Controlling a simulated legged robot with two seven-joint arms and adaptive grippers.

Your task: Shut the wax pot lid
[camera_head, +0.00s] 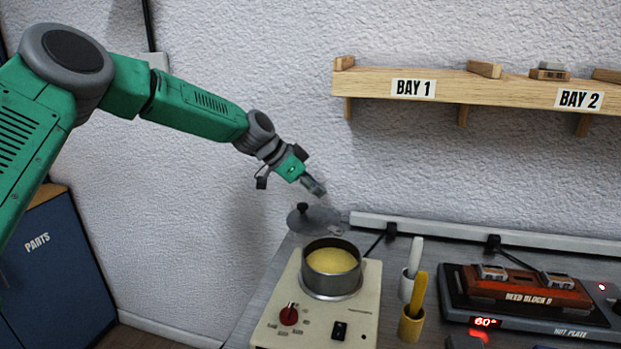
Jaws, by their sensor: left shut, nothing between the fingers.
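The wax pot (331,272) sits on a cream heater base with its round top uncovered and yellow wax showing inside. Its grey lid (318,217), with a black knob (302,208), is behind the pot, apart from the wax opening; I cannot tell whether a hinge joins them. My left gripper (317,189) is shut and empty, just above the lid and a little right of the knob. I cannot tell whether its fingertips touch the lid. My right gripper is out of view.
A hot plate (535,325) reading 60° carries a reed block (520,290). A wooden shelf (460,88) juts from the wall above. A blue cabinet (50,275) is at left.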

